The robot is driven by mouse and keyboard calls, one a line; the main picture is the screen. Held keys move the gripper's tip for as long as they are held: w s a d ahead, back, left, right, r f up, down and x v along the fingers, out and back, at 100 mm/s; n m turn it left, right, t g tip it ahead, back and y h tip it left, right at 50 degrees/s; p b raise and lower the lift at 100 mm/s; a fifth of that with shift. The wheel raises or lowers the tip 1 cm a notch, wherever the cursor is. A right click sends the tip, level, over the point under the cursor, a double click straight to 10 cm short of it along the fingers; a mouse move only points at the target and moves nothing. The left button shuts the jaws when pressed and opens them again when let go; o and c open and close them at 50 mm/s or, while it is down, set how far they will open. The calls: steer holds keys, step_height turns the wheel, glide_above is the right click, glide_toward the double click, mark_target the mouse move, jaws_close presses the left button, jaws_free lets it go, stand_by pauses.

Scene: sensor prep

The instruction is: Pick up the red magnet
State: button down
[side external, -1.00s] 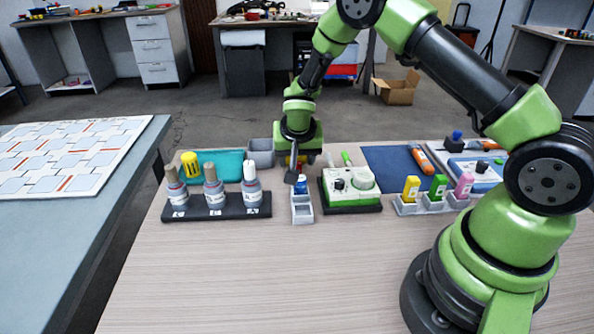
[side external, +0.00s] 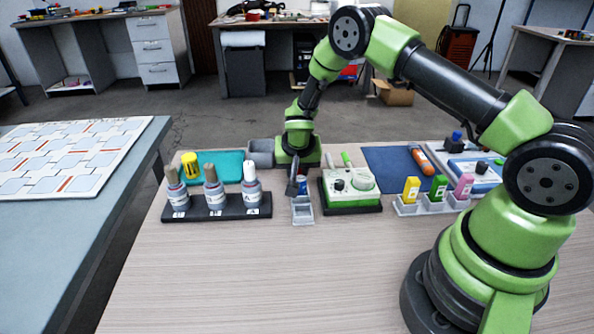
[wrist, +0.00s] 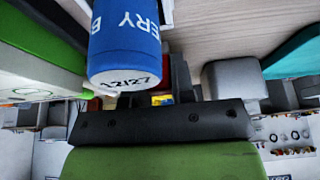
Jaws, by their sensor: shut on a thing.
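My gripper (side external: 297,184) is low over the small grey tray (side external: 303,213) in the side external view. It is shut on a blue battery (side external: 303,187), which partly shows beside the dark finger. In the wrist view the battery (wrist: 125,35) is large and close, with white lettering and a pale end towards the palm. A dark finger (wrist: 182,76) stands beside it. I cannot clearly make out a red magnet; a small red patch (wrist: 107,103) shows behind the battery, next to a yellow and blue patch, and I cannot tell what it is.
Several bottles stand in a black rack (side external: 235,208) to the left. A green and white device (side external: 350,190) is close on the right. Behind are a teal tray (side external: 222,165) and a grey bin (side external: 260,152). The table front is clear.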

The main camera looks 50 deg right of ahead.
step_height(320, 180, up, 10)
steer(key=shift+r, duration=0.1)
stand_by(0.4)
